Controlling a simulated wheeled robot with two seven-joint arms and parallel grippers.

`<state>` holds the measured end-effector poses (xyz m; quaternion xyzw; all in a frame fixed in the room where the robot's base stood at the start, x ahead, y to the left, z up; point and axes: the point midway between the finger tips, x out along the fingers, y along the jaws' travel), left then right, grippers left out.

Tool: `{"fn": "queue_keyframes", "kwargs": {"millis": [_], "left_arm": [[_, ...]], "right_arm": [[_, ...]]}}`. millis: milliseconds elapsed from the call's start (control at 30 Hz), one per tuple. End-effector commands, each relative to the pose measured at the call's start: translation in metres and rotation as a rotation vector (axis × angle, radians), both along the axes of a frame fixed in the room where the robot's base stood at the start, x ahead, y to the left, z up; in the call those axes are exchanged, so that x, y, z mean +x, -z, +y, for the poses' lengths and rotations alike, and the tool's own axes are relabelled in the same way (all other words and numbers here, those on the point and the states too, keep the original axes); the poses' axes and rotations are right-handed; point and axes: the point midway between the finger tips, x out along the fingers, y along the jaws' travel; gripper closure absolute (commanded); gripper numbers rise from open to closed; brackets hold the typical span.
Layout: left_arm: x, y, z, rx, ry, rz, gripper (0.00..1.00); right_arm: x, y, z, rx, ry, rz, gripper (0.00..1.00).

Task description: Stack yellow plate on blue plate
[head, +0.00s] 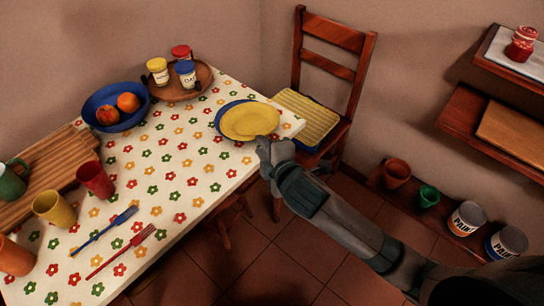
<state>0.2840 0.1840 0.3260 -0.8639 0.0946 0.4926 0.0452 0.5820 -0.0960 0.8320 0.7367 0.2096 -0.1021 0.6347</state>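The yellow plate (250,121) is at the right corner of the flowered table, over the blue plate (222,112). It covers most of the blue plate, whose rim shows along the left and upper left. The yellow plate sits off-centre to the right; I cannot tell whether it rests on the blue plate or is held just above it. My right gripper (264,147) is at the yellow plate's near edge, with its fingertips at or very close to the rim. Whether the fingers are shut on the rim is not clear. My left gripper is not in view.
A blue bowl (109,122) with fruit and a round wooden tray (200,92) with jars stand at the back. Cups, a wooden board (50,165), a blue fork (105,231) and a red fork (120,251) lie left. A chair (333,62) stands close behind the plates.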

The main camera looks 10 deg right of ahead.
Motion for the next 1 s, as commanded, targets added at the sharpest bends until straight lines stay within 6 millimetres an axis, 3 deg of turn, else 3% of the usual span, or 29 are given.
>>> {"fn": "queue_keyframes", "kwargs": {"millis": [200, 400, 1000], "left_arm": [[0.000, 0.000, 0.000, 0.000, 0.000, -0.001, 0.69], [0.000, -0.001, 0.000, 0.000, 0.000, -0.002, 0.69], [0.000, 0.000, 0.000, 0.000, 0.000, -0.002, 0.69]], "right_arm": [[-0.036, -0.017, -0.007, 0.001, -0.002, 0.000, 0.79], [-0.056, -0.026, -0.011, 0.000, -0.001, 0.000, 0.79], [-0.062, -0.029, -0.012, 0.000, 0.000, 0.000, 0.79]]}}
